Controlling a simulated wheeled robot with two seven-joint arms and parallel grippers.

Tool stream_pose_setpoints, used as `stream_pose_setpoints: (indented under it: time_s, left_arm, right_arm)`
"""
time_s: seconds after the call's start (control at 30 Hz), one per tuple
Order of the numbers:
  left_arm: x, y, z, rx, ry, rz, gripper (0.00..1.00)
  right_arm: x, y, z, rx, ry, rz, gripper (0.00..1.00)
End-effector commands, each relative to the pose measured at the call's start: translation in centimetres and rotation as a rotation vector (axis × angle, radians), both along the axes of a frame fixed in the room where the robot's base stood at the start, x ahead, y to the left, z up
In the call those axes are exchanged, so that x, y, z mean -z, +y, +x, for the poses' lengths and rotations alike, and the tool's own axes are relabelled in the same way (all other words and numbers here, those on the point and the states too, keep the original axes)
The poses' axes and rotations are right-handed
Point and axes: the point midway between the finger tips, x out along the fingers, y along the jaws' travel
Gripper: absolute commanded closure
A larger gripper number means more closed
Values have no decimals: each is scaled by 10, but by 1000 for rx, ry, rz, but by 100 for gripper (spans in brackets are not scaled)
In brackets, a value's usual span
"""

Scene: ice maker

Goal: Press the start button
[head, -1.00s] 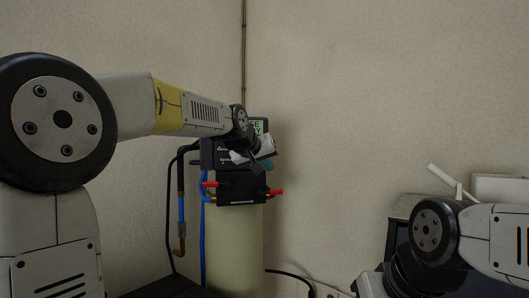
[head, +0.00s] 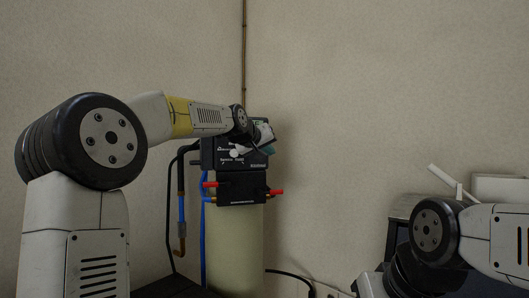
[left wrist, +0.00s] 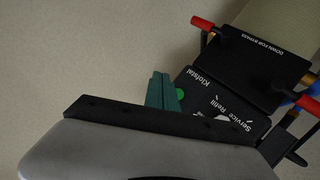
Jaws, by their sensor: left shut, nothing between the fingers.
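The control head (head: 222,152) is a black box with white lettering and a white knob (head: 234,153), on top of a pale tank. My left gripper (head: 264,149) is at its upper right corner and partly covers it. In the left wrist view the shut, teal fingers (left wrist: 158,91) are empty beside a round bright green button (left wrist: 180,94) on the black panel (left wrist: 205,97). The fingertips look very close to the button; I cannot tell whether they touch it. My wrist housing hides part of the panel. My right gripper is not in view.
The pale tank (head: 234,245) stands near the wall corner, with blue and black hoses (head: 182,205) at its left. Red-handled valves (head: 276,192) stick out below the control head.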

Motion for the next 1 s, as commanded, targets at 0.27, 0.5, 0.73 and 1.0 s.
stream_pose_setpoints:
  time_s: [0.27, 0.5, 0.73, 1.0]
  left_arm:
    - [1, 16, 39, -1, 1, -1, 100]
    - [0, 23, 59, -1, 1, -2, 100]
    - [0, 25, 64, 0, 0, 0, 100]
    - [0, 25, 63, -1, 0, 0, 100]
  right_arm:
    - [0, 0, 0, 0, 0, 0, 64]
    - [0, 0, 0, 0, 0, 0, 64]
    - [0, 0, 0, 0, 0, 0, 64]
    - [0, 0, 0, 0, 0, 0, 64]
